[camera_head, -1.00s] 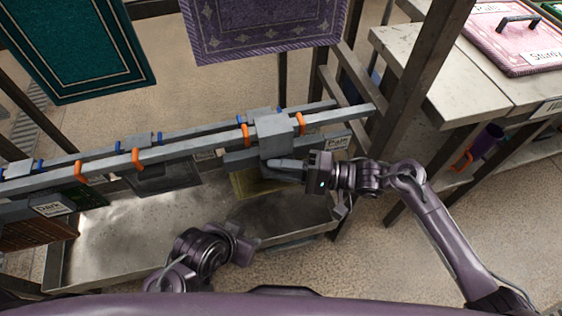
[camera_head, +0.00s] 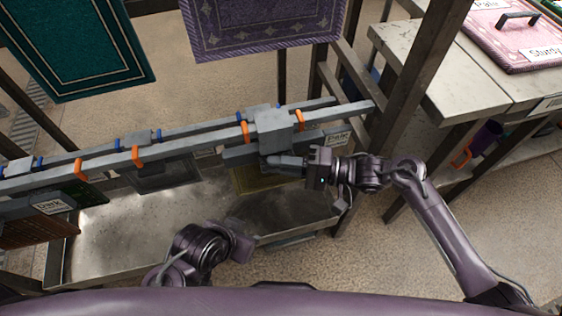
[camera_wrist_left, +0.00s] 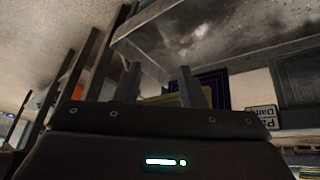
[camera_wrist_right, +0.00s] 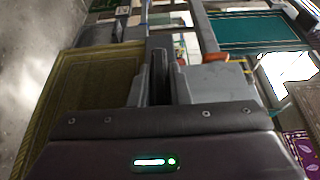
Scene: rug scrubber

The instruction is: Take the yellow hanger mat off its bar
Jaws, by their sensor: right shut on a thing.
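The yellow hanger mat (camera_head: 262,181) hangs below the near grey bar (camera_head: 195,148), under a grey block-shaped hanger (camera_head: 275,130) that sits on the bar between two orange rings. In the right wrist view the mat (camera_wrist_right: 80,90) shows its dull yellow face at the left. My right gripper (camera_head: 285,162) is at the mat's top, just under the hanger block, and is shut on it. The exact grip point is hidden by the fingers. My left gripper (camera_wrist_left: 161,88) is low in front of the rack, open and empty, its fingers apart.
A metal tray (camera_head: 110,240) lies below the bars. A teal mat (camera_head: 75,45) and a purple mat (camera_head: 262,25) hang behind. A dark wooden post (camera_head: 420,75) and a pale table (camera_head: 440,85) stand at right. Other hangers share the bars at left.

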